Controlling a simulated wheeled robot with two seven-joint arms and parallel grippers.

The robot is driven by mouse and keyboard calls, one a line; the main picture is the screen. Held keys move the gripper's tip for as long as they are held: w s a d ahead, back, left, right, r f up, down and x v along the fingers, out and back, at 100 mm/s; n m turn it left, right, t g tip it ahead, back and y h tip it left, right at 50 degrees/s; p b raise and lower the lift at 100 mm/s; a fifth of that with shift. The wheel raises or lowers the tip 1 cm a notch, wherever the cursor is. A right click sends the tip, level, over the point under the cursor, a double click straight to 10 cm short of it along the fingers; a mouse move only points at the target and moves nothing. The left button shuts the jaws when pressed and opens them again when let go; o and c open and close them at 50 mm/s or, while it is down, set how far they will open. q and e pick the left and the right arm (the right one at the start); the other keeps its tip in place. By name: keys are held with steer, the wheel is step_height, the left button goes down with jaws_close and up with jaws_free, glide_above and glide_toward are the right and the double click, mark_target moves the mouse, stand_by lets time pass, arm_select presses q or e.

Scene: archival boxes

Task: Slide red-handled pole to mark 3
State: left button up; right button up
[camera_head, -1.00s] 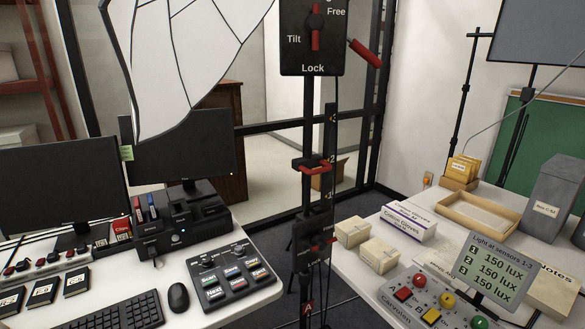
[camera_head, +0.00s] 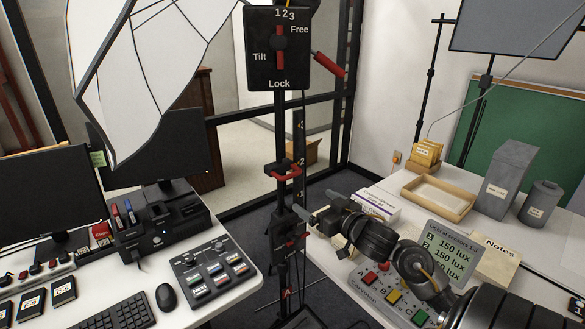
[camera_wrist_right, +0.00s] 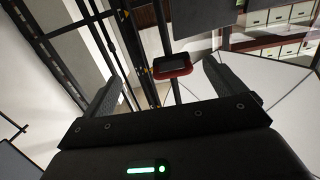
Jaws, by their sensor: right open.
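The pole's red handle (camera_head: 284,172) sits on a dark collar on the upright black stand, beside a narrow scale strip (camera_head: 299,150). The handle is near the middle mark; the small digits are hard to read. My right gripper (camera_head: 326,205) is open and empty, to the right of and a little below the handle, apart from it. In the right wrist view the red handle (camera_wrist_right: 170,68) shows ahead, between the two spread fingers. My left gripper is out of view.
A black panel (camera_head: 279,80) with Tilt, Free and Lock labels and a red lever tops the stand. A lower red-levered clamp (camera_head: 291,240) sits below the handle. A white softbox (camera_head: 150,70) hangs at left. Desks flank the stand; the right one holds boxes and a button panel.

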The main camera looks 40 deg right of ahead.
glide_toward(292, 175)
steer(key=shift+n+t+y, duration=0.3)
steer(key=shift+t, duration=0.1)
steer(key=w, duration=0.3)
steer(key=w+p, duration=0.1)
steer(key=w, duration=0.2)
steer(key=w+d+f, duration=0.1)
steer(key=w, duration=0.2)
steer(key=shift+p, duration=0.35)
steer(key=shift+w+f, duration=0.15)
steer(key=shift+w, duration=0.65)
